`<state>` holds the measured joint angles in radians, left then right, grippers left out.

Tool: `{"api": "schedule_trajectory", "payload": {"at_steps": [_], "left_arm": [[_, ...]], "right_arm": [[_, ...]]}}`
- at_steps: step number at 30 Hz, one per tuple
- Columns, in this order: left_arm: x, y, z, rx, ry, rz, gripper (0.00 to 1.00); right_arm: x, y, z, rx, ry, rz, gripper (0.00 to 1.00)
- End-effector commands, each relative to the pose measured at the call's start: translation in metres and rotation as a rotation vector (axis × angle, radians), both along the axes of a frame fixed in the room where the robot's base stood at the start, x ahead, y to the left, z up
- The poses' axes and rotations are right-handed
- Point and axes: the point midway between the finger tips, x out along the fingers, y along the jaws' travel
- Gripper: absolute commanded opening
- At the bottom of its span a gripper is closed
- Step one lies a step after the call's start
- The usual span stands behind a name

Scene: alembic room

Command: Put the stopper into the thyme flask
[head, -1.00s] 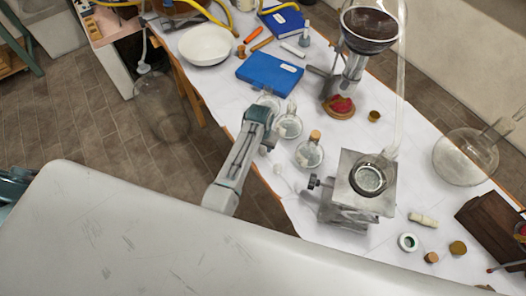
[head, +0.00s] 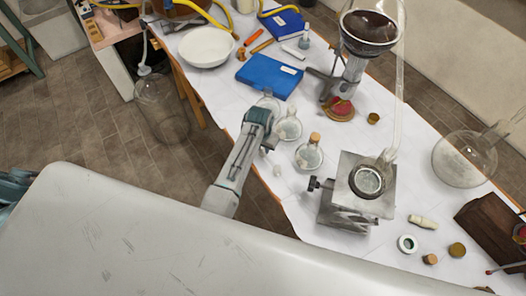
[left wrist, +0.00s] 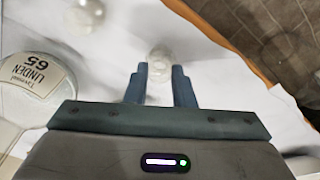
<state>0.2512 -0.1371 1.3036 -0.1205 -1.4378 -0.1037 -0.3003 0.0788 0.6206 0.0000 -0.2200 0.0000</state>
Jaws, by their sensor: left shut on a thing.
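My left gripper (head: 268,148) reaches over the near edge of the table, just left of a row of round glass flasks. In the left wrist view its two fingers (left wrist: 160,88) are closed on a small clear glass piece, which looks like the stopper (left wrist: 160,64). Flasks in the head view are a corked one (head: 309,156), one behind it (head: 288,128) and one partly hidden by my arm (head: 267,102). The left wrist view shows a flask labelled LINDEN 65 (left wrist: 36,76) left of the fingers. No thyme label is readable. My right gripper is out of view.
A blue book (head: 269,76), a white bowl (head: 206,46) and a funnel apparatus (head: 352,70) stand farther back. The table's wooden edge (left wrist: 222,33) runs close by the gripper.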

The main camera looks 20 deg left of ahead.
Motion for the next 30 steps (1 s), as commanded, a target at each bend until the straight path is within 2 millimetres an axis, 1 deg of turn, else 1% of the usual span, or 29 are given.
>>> {"api": "schedule_trajectory", "payload": {"at_steps": [1, 9, 24, 30], "left_arm": [[0.000, 0.000, 0.005, 0.000, 0.000, 0.000, 0.04], [0.000, 0.000, 0.015, 0.000, 0.000, 0.000, 0.04], [0.000, 0.000, 0.032, 0.000, 0.000, 0.000, 0.04], [0.000, 0.000, 0.033, 0.000, 0.000, 0.000, 0.04]], "right_arm": [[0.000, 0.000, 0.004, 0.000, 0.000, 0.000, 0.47], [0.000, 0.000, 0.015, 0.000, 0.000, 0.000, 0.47], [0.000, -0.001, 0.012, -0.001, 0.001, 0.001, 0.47], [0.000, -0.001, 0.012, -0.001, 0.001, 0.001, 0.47]]}}
